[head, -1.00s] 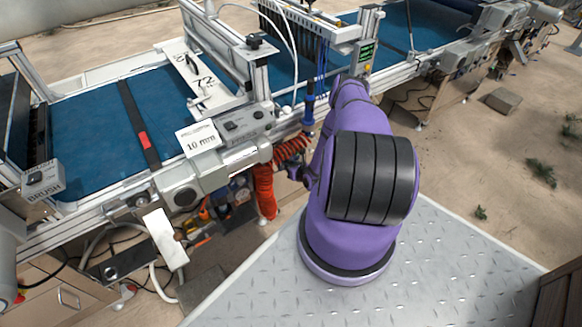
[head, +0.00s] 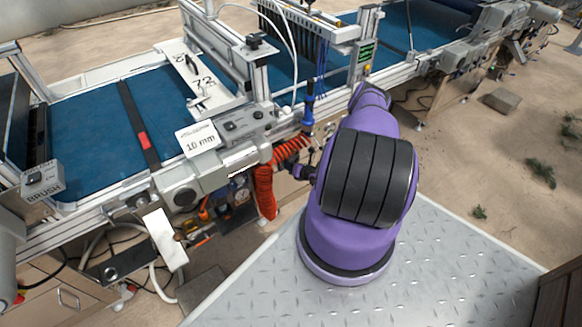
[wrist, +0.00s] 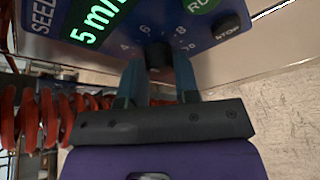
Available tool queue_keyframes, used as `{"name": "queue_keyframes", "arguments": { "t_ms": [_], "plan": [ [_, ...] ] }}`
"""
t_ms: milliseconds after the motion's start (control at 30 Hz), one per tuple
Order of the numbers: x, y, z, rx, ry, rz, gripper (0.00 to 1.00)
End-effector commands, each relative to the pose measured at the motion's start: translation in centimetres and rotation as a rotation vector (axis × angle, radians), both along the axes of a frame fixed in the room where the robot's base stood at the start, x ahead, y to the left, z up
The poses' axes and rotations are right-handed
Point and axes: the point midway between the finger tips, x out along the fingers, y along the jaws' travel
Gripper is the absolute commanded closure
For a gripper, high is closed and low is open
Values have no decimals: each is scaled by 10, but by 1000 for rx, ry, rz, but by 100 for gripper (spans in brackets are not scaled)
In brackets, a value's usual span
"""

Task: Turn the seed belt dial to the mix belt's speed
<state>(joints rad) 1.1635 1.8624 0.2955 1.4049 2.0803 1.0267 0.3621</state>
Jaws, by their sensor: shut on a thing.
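In the wrist view, a dark blue control panel (wrist: 100,12) marked "SEED" fills the top. Its green display (wrist: 95,20) reads "5 m/", with the rest cut off. The black dial knob (wrist: 158,55) sits in a ring of printed numbers, of which 4, 6 and 8 show. My gripper (wrist: 157,72) is shut on this knob, one blue-grey finger on each side. The knob's pointer cannot be made out. In the head view my purple arm hides the seed panel and most of the gripper.
A green run button (wrist: 203,3) and a black stop button (wrist: 228,25) lie close right of the dial. Red coiled hose (wrist: 45,120) hangs at left. In the head view a small green display (head: 366,52) stands on the machine, and a "10 mm" card (head: 198,139) lies left.

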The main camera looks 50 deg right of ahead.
Motion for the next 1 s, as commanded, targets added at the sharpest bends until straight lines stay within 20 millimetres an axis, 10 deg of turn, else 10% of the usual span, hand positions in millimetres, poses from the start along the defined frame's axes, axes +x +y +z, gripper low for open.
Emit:
{"name": "queue_keyframes", "arguments": {
  "t_ms": [200, 233, 333, 667, 1000],
  "plan": [
    [0, -1, 0, -2, 1, 0, 94],
    [0, -1, 0, -2, 1, 0, 64],
    [0, -1, 0, -2, 1, 0, 45],
    [-3, -1, 1, -2, 1, -1, 45],
    [-54, 2, 20, -1, 1, -3, 45]
  ]
}}
